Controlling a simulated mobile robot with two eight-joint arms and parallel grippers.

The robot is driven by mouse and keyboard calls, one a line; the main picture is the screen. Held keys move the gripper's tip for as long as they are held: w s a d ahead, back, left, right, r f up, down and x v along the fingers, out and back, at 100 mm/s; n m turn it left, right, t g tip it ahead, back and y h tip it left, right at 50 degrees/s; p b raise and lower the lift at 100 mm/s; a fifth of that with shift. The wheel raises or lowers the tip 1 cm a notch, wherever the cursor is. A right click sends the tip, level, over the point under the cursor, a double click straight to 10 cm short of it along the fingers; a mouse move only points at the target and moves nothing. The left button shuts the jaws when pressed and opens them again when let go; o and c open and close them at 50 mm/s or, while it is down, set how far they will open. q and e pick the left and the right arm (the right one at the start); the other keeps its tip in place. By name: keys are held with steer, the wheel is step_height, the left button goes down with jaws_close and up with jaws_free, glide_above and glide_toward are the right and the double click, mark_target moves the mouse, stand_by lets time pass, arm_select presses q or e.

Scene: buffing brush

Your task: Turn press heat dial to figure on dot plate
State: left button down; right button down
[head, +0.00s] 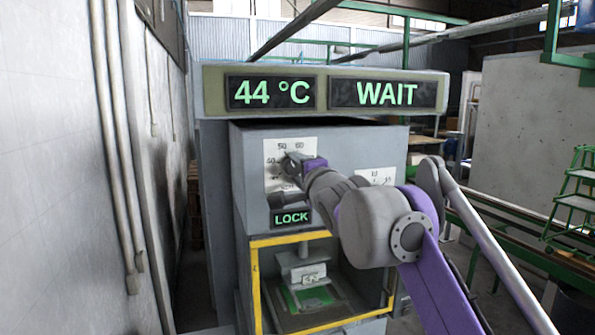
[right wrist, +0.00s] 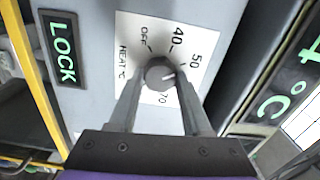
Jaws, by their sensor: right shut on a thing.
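The heat dial (right wrist: 160,72) is a round grey knob on a white scale plate (right wrist: 130,60) marked OFF, 40, 50, 70 and HEAT °C in the right wrist view. Its white pointer line points roughly toward the 50 side. My right gripper (right wrist: 160,80) is shut on the dial, one finger on each side. In the head view my right gripper (head: 293,166) covers the dial and part of the scale plate (head: 275,150). A small pale plate with dark marks (head: 312,280), perhaps the dot plate, shows inside the press; its marks are too small to read.
The temperature display (head: 271,92) reads 44 °C and the other display (head: 384,94) reads WAIT. A LOCK sign (head: 291,217) is lit below the dial. A second white scale (head: 376,176) is partly behind my arm. A yellow frame (head: 255,285) borders the press opening.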

steer(key=m, duration=0.5)
steer(key=shift+m+b, duration=0.3)
steer(key=m, duration=0.5)
steer(key=shift+f, duration=0.1)
steer(key=shift+m, duration=0.3)
steer(key=shift+c, duration=1.7)
jaws_free()
steer(key=shift+s+d+f+b, duration=0.1)
steer(key=shift+s+b, duration=0.3)
steer(key=shift+s, duration=0.05)
steer(key=b+v, duration=0.2)
steer(key=v, duration=0.8)
